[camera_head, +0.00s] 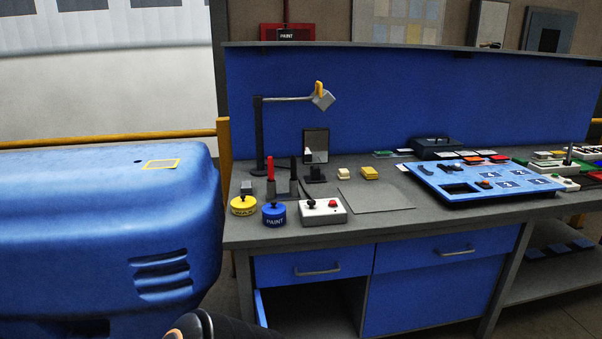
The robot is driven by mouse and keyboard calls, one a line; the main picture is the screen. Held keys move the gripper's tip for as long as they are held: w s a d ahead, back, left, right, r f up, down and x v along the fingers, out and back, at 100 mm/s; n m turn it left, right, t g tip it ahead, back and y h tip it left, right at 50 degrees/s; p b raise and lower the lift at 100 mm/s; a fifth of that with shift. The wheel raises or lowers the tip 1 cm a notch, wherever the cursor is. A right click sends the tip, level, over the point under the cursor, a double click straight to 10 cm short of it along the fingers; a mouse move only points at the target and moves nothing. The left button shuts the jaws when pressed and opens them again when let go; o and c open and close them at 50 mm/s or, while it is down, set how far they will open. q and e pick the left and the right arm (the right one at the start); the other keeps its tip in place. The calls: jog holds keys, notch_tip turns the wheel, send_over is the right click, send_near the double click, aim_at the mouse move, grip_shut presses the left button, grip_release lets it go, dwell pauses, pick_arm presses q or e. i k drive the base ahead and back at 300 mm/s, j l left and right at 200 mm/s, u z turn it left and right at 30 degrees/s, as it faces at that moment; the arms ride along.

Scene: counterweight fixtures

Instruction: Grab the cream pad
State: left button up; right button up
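A small cream pad (344,173) lies on the grey workbench top (380,197), right of centre. It sits just left of a slightly larger yellow block (370,173), with a small gap between them. A dark rounded part at the bottom edge, left of centre, looks like part of my arm. Neither of my grippers shows in the head view.
A blue panel (484,183) lies right. The grey mat (376,198) in front is clear.

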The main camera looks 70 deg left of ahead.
aim_at(344, 174)
jog(key=i+u, duration=0.2)
jog(key=u, duration=0.25)
jog(key=i+u, duration=0.2)
jog(key=u, duration=0.25)
jog(key=i+l+u, duration=0.15)
jog(key=u, duration=0.3)
jog(key=i+u, duration=0.2)
jog(key=u, duration=0.25)
jog(key=i+l+u, duration=0.15)
jog(key=u, duration=0.3)
jog(key=i+l+u, duration=0.1)
jog(key=u, duration=0.3)
jog(key=i+l+u, duration=0.15)
jog(key=u, duration=0.2)
jog(key=i+l+u, duration=0.1)
jog(key=l+u, duration=0.25)
jog(key=i+l+u, duration=0.1)
jog(key=l+u, duration=0.2)
